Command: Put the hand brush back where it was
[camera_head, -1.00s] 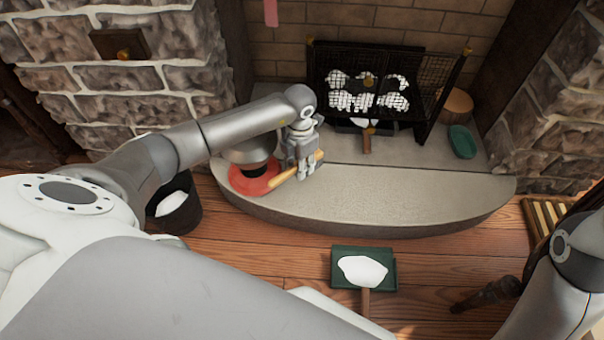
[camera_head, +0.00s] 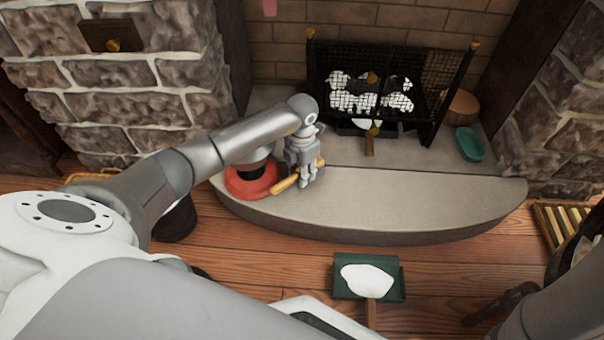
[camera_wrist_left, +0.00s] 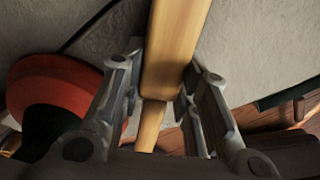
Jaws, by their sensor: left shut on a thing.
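My left gripper (camera_head: 309,180) is shut on the hand brush by its pale wooden handle (camera_head: 285,184), low over the left part of the stone hearth. In the left wrist view, the wooden handle (camera_wrist_left: 172,45) runs lengthwise between the two fingers of the left gripper (camera_wrist_left: 165,72). I see no bristles in either view. A round red thing with a dark middle (camera_head: 243,188) is just left of the gripper, partly covered by my arm. It also shows at the left of the wrist view (camera_wrist_left: 50,82). My right gripper is not in view.
The stone hearth (camera_head: 400,200) is clear in its middle and right. A black fire grate (camera_head: 440,85) with white lumps stands behind, a small wooden-handled tool (camera_head: 370,146) before it. A teal dish (camera_head: 470,144) is at right. A green dustpan (camera_head: 346,290) with white contents lies on the floor.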

